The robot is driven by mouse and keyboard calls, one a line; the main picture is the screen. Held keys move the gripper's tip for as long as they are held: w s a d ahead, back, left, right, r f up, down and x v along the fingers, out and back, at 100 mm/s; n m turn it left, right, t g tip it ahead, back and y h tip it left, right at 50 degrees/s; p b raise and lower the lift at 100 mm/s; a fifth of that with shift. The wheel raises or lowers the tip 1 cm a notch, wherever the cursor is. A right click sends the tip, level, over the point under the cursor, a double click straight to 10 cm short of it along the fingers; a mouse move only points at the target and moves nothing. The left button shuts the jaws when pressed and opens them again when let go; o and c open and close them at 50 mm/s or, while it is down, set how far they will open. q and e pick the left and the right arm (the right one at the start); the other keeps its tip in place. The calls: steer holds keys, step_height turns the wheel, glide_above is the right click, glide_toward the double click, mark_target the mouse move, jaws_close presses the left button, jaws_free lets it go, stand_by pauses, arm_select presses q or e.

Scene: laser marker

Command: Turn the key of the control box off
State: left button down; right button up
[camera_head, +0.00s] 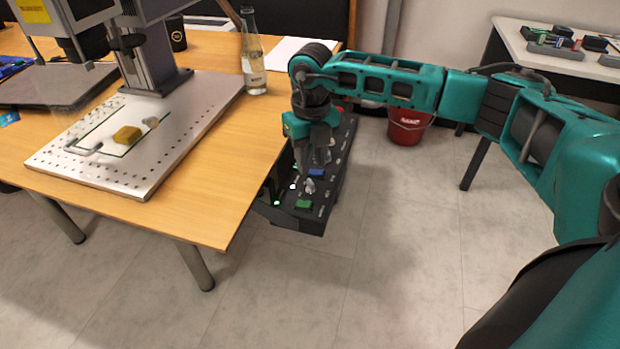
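The black control box (328,192) hangs beside the table's right edge. Its top has a green button (303,204), a blue button (317,172) and small white labels. A small silver piece (309,186), which looks like the key, stands up between these two buttons. My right gripper (319,158) points down over the farther part of the box, a little behind the key and apparently apart from it. Its fingers are small and dark, and their gap is unclear. The gripper and wrist hide part of the box's far end. My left gripper is not in view.
A red bucket (408,125) stands behind. Floor right of the box is clear.

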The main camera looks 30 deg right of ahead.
mark_target(311, 181)
step_height(311, 181, down, 5)
steer(key=shift+f+b, duration=0.15)
steer(key=shift+b, duration=0.3)
jaws_close()
